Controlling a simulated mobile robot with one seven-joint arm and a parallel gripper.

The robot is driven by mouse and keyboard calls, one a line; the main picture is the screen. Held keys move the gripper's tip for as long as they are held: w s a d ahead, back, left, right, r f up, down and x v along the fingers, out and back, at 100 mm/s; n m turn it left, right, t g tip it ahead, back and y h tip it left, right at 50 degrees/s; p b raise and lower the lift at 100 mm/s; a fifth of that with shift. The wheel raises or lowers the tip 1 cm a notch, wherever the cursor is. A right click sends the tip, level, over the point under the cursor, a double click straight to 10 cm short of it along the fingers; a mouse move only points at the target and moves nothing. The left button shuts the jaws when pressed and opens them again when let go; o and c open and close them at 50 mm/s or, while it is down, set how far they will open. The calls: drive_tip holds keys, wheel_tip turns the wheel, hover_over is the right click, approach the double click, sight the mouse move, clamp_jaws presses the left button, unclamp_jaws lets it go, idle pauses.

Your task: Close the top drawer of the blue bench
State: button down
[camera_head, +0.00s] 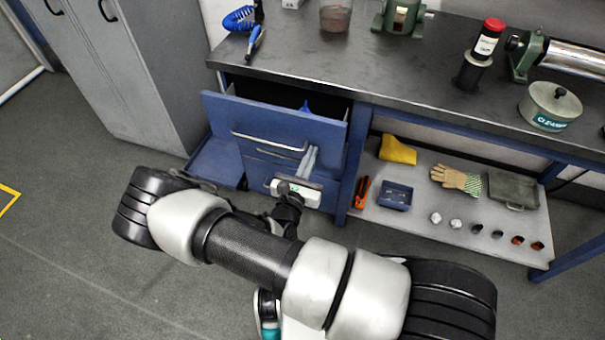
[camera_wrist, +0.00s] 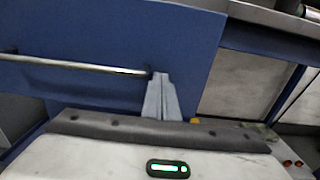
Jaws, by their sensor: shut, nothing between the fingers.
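The blue bench (camera_head: 357,150) has a dark worktop and a stack of drawers on its left side. Its top drawer (camera_head: 225,113) is pulled out, with a dark gap showing behind its front and something blue inside. A metal bar handle (camera_head: 255,140) runs across the drawer front; it also shows in the wrist view (camera_wrist: 75,64). My gripper (camera_head: 309,160) is shut and empty, with its grey fingers upright in front of the drawer's right part, right of the handle. In the wrist view the fingertips (camera_wrist: 160,82) overlap the blue front (camera_wrist: 190,50); I cannot tell whether they touch it.
A lower blue panel or drawer (camera_head: 216,163) juts out at the left. A grey cabinet (camera_head: 130,70) stands left of the bench. The lower shelf (camera_head: 400,217) holds gloves (camera_head: 455,180), a blue tray (camera_head: 396,196) and small parts. The floor at left is clear.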

drive_tip(key=x, duration=1.2)
drive_tip(key=shift+w, duration=0.1)
drive_tip(key=shift+w+d+r, duration=0.1)
drive_tip(key=shift+w, duration=0.15)
drive_tip(key=shift+r, duration=0.1)
